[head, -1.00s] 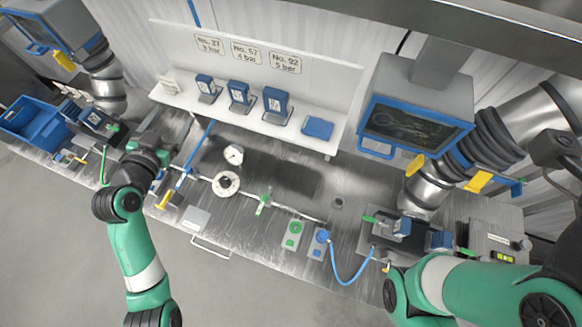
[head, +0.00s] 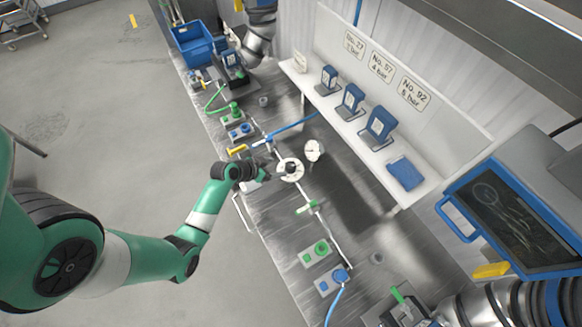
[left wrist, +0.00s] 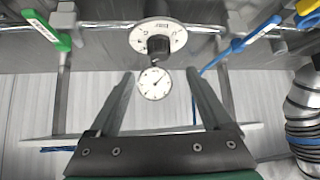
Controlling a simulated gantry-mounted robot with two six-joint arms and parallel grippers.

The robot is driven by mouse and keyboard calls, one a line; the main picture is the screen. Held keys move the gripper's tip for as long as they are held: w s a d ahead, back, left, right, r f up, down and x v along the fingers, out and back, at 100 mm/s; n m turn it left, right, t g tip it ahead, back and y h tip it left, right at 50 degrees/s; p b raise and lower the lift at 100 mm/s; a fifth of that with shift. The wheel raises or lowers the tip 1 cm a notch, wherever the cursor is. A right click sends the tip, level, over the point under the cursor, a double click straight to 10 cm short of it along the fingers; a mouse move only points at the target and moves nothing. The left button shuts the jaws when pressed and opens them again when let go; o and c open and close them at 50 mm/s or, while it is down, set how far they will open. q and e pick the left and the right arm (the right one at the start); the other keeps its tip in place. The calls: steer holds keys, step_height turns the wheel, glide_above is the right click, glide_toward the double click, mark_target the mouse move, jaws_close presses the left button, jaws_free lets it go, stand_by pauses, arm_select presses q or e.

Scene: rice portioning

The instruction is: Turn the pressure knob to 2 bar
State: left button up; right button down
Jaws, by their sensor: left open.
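The pressure knob is a black knob (left wrist: 158,46) on a round white scale plate (left wrist: 172,34); the plate also shows in the head view (head: 291,178). A round white gauge (left wrist: 154,84) with a dark needle is beside it, and it stands behind the knob in the head view (head: 313,150). The gauge reading is too small to tell. My left gripper (left wrist: 160,73) is open and empty, with its fingertips apart on either side of the gauge in the left wrist view. In the head view, my left gripper (head: 266,172) is close to the knob plate. My right gripper is out of view.
A valve with a green handle (head: 307,208) and one with a blue handle (left wrist: 250,35) sit on the pipe either side of the knob. Button boxes (head: 316,252) stand along the bench front. A white shelf (head: 440,165) holds several blue devices (head: 380,125).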

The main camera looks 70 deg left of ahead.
mark_target(290, 166)
arm_select(q)
steer(key=b+x, duration=0.4)
steer(key=x, duration=0.6)
steer(key=shift+w+f, duration=0.15)
jaws_close()
